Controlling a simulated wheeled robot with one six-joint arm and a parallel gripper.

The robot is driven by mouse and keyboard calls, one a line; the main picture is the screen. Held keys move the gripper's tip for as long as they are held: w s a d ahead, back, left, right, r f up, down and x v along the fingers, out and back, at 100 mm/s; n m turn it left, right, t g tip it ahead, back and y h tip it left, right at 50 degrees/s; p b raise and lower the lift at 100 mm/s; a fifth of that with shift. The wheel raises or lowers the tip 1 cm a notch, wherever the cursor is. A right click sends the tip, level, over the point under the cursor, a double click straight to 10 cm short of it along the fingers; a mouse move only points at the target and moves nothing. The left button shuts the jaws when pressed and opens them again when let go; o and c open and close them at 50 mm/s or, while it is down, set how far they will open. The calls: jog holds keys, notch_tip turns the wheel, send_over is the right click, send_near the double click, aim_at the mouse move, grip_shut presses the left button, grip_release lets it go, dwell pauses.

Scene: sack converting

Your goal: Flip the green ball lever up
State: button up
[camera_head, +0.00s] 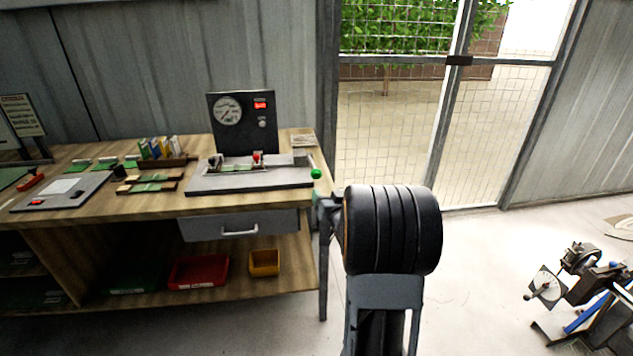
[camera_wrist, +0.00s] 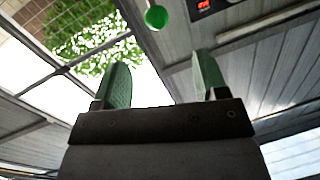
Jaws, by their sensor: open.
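The green ball (camera_head: 316,174) is at the end of a lever at the right edge of the grey test fixture (camera_head: 250,184) on the bench. In the wrist view the green ball (camera_wrist: 156,17) shows near the top, beyond the fingertips and between their lines. My gripper (camera_wrist: 162,75) has two green fingers, spread apart with nothing between them. The ball is apart from the fingers.
A black gauge panel (camera_head: 241,123) with a red display stands behind the fixture. Small boxes (camera_head: 160,148) and a grey plate (camera_head: 62,192) lie to the left on the wooden bench (camera_head: 150,207). A red bin (camera_head: 198,271) and a yellow bin (camera_head: 264,263) sit on the shelf below.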

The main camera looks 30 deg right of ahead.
aim_at(318, 177)
jog(key=shift+t, duration=0.3)
jog(key=x, duration=0.9)
jog(key=p+x, duration=0.1)
jog(key=x, duration=0.4)
jog(key=shift+s+d+f, duration=0.1)
jog(key=shift+s+d, duration=0.05)
jog(key=shift+d, duration=0.25)
